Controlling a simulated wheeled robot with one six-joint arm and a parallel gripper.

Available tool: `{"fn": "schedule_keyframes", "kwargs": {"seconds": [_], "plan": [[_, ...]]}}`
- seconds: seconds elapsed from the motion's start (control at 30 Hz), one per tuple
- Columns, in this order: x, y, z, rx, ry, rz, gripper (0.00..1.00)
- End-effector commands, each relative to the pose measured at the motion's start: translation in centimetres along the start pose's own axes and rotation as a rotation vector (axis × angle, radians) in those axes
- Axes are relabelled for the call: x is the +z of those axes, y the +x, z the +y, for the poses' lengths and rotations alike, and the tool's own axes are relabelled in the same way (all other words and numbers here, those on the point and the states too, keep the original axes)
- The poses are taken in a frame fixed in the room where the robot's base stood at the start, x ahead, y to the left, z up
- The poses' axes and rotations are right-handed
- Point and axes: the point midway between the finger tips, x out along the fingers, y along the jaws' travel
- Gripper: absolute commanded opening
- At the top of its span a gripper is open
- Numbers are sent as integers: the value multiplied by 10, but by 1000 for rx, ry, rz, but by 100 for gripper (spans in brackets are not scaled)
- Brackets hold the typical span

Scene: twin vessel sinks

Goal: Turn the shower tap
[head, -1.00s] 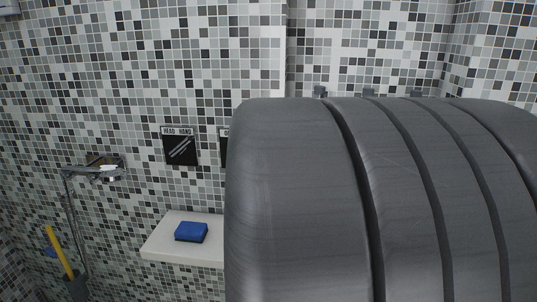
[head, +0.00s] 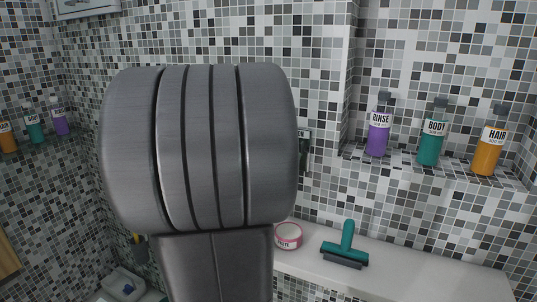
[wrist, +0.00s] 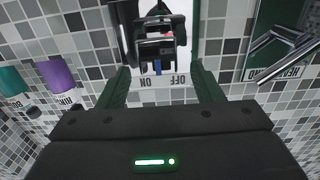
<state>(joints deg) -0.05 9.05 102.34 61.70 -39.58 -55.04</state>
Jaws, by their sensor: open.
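In the wrist view a black fitting (wrist: 158,45), seemingly the shower tap, juts from a white plate with an upside-down ON / OFF label (wrist: 162,81). It has a small blue strip low at its middle. My gripper (wrist: 162,85) is open, its two dark green fingers apart below the fitting in the picture. The label shows between them. I see no contact; depth is hard to tell. In the head view my arm covers the middle of the wall. Part of a dark wall fitting (head: 304,150) shows at its right edge; I cannot tell if it is the tap.
Right of the fitting in the wrist view is a HEAD / HAND panel (wrist: 286,58) with chrome bars. In the head view purple (head: 378,133), teal (head: 431,141) and orange (head: 487,148) bottles stand on a tiled ledge. A squeegee (head: 345,250) and pink-rimmed tin (head: 288,236) lie on the white shelf.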

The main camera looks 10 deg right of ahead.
Motion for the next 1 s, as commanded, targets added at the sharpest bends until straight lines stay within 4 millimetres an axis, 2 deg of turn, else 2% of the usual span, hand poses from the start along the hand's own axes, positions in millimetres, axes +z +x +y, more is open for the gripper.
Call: {"fn": "schedule_keyframes", "kwargs": {"seconds": [0.1,0.23,0.6,0.83,1.0], "plan": [[1,19,0,2,-2,-1,60],[1,31,0,0,0,-1,60],[0,36,0,-1,0,0,60],[0,36,0,-1,-1,0,15],[0,36,0,-1,5,0,15]]}}
